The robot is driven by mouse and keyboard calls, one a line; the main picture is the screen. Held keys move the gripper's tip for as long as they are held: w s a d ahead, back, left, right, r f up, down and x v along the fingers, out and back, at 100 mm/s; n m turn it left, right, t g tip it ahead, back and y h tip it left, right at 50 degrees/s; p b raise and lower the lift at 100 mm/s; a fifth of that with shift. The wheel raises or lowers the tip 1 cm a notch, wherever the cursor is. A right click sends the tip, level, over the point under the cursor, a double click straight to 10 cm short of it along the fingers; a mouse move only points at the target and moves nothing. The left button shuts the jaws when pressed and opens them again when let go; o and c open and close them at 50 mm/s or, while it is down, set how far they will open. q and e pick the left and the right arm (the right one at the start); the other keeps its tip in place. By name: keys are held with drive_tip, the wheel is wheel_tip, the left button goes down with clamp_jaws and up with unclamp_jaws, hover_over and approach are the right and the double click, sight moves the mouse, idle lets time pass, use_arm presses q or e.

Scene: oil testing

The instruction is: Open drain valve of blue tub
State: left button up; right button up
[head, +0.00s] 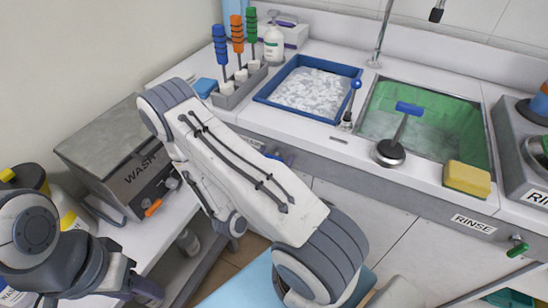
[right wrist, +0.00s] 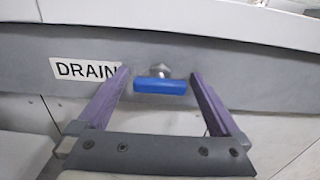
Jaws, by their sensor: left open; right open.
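The blue tub (head: 362,73) is a blue-rimmed tray of white, crumpled-looking material on the counter in the head view. Its drain valve has a blue bar handle (right wrist: 160,87) on a metal stem, lying crosswise beside the DRAIN label (right wrist: 84,70) in the right wrist view. My right gripper (right wrist: 160,76) is open, with its purple fingers on either side of the handle and no clear contact. In the head view my right arm hides most of this gripper. My left gripper (head: 148,291) is open at the lower left, far from the valve.
A green-lined rinse sink (head: 440,119) lies right of the tub, with a yellow sponge (head: 467,178) at its front edge. A WASH box (head: 128,178) stands at the left. A rack of colored-handled tools (head: 240,87) stands behind, left of the tub.

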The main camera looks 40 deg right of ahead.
drive_tip(key=c, duration=1.3)
drive_tip(key=n+p, duration=0.2)
drive_tip(key=n, duration=0.1)
drive_tip(key=shift+r+n, duration=0.15)
drive_tip(key=shift+n, duration=0.25)
drive_tip(key=n+p, duration=0.2)
drive_tip(key=n, duration=0.3)
drive_tip(key=n+p, duration=0.1)
drive_tip(key=n, duration=0.4)
drive_tip(key=shift+w+f+n+p, duration=0.15)
drive_tip(key=shift+n+p, duration=0.3)
drive_tip(key=shift+n, duration=1.45)
drive_tip(key=shift+f+n, duration=0.1)
drive_tip(key=shift+n, duration=0.2)
